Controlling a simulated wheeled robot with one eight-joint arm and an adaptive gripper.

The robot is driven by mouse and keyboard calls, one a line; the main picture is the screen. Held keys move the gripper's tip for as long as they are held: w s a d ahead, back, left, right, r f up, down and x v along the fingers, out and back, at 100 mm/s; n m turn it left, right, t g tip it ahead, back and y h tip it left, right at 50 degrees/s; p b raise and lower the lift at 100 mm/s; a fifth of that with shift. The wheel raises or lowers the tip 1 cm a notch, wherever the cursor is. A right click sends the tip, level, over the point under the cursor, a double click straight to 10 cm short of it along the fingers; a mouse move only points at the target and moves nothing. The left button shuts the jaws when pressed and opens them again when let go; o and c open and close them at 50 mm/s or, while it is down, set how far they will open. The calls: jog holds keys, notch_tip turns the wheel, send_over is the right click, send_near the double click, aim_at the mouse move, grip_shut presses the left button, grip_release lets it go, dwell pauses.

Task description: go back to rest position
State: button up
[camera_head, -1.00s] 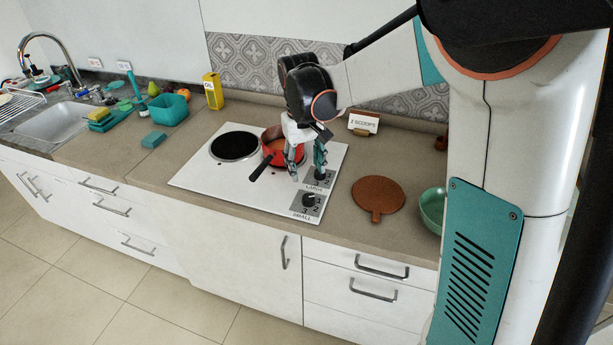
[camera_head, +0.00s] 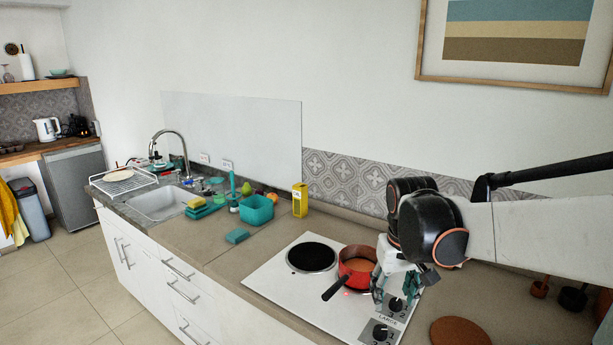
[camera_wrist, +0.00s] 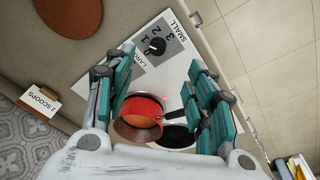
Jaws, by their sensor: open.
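My gripper (camera_head: 393,298) is open and empty, over the right part of the white stove (camera_head: 262,279) and close to the red pot (camera_head: 357,268). In the wrist view, my gripper (camera_wrist: 160,55) has its two teal-padded fingers spread apart, with the red pot (camera_wrist: 140,108) showing between them and a gap to the stove top. The pot sits on the right burner with its dark handle pointing to the front left, and it holds something orange-brown. The arm reaches in from the right and hides part of the counter behind the stove.
The left burner (camera_head: 312,257) is bare. A brown round board (camera_head: 460,332) lies to the right. A card sign (camera_wrist: 39,97) stands behind.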

jog(key=s+r+t, duration=0.2)
jog(key=s+t, duration=0.3)
jog(key=s, duration=1.2)
jog(key=shift+s+d+m, duration=0.25)
jog(key=shift+s+m, duration=0.1)
jog(key=shift+m, duration=0.05)
